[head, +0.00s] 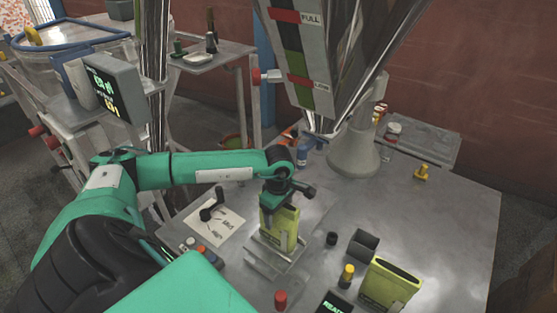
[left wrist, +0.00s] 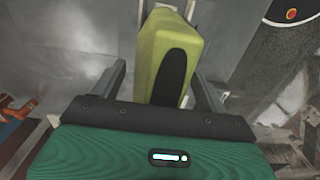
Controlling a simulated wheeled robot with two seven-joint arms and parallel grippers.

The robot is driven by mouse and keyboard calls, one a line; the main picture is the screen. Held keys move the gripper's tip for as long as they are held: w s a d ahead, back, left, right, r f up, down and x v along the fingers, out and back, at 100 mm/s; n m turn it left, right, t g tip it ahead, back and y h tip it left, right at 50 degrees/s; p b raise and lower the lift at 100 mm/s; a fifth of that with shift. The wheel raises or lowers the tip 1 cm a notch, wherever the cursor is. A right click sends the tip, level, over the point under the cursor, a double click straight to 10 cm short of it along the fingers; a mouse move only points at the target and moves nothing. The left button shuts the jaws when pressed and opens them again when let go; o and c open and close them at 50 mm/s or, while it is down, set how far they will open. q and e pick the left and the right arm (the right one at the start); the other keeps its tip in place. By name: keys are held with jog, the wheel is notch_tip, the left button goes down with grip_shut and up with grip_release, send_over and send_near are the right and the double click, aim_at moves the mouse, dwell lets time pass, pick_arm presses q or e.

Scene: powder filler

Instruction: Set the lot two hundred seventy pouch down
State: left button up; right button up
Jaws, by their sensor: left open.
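A yellow-green pouch (head: 283,229) with a dark panel stands upright on a small metal plate (head: 268,245) on the table. My left gripper (head: 284,198) is at the top of this pouch, coming from the left. In the left wrist view the pouch (left wrist: 165,60) stands between the two open fingers (left wrist: 165,85), with gaps at its sides. A second yellow-green pouch (head: 390,285) stands at the lower right of the table. I cannot read a lot number on either pouch. My right gripper is not in view.
A metal hopper (head: 300,60) hangs above the table's back, near a grey cone-shaped base (head: 354,150). A paper sheet (head: 228,232) with a black handle lies left of the plate.

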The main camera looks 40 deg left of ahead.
pick_arm(q)
jog(key=shift+r, duration=0.1)
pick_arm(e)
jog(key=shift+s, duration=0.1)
pick_arm(q)
jog(key=shift+w+r, duration=0.1)
jog(key=shift+r, duration=0.25)
notch_tip(320, 180, up, 10)
jog(key=shift+b, duration=0.6)
jog(key=shift+r, duration=0.7)
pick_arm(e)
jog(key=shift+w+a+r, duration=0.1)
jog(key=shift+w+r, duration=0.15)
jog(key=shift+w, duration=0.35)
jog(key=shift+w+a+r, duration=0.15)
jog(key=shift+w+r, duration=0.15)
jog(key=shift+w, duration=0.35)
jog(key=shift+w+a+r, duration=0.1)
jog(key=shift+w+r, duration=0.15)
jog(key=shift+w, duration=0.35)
